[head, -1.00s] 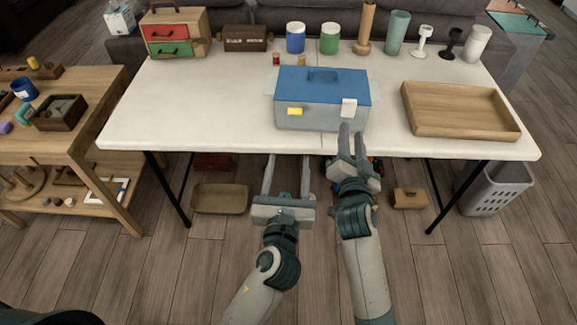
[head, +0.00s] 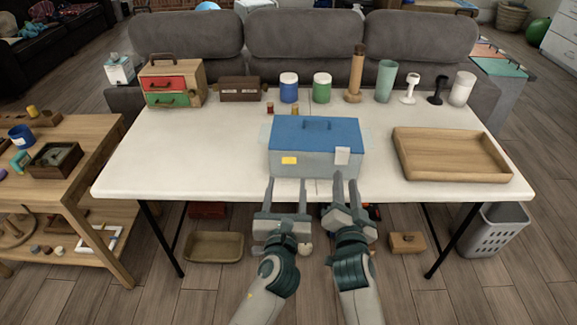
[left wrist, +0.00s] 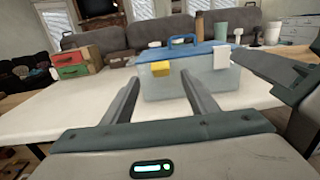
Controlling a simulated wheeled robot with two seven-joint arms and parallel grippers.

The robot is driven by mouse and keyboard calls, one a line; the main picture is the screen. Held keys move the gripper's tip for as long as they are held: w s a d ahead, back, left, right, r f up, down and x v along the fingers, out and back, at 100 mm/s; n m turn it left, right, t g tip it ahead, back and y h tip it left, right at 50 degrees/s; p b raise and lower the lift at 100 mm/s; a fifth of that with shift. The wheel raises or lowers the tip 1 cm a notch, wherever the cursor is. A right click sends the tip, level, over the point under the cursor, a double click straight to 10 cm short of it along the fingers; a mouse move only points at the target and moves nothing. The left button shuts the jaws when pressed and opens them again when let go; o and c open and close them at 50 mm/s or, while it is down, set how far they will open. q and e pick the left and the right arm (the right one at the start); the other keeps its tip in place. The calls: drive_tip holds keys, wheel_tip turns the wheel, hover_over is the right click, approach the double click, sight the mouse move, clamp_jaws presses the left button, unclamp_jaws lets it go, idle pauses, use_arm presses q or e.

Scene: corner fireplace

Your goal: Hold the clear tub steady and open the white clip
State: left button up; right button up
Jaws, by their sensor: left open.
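The clear tub (head: 314,166) stands on the white table near its front edge, with a blue lid (head: 315,134) on top. A yellow clip (head: 289,160) is on its front left and the white clip (head: 342,155) on its front right. Both clips also show in the left wrist view, yellow (left wrist: 160,68) and white (left wrist: 222,60). My left gripper (head: 287,182) is open and empty, its fingers pointing at the tub's front. My right gripper (head: 346,178) has its fingers apart, just below and in front of the white clip. Whether either gripper touches the tub is unclear.
A wooden tray (head: 451,154) lies right of the tub. A drawer box (head: 171,86), brown box (head: 240,89), jars and cups line the back edge. A small red piece (head: 270,107) lies behind the tub. The table left of the tub is clear.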

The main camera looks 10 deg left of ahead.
sight(289, 160)
use_arm(q)
drive_tip(key=w, duration=0.8)
drive_tip(key=shift+w+a, duration=0.15)
drive_tip(key=shift+a, duration=0.15)
drive_tip(key=shift+c, duration=0.7)
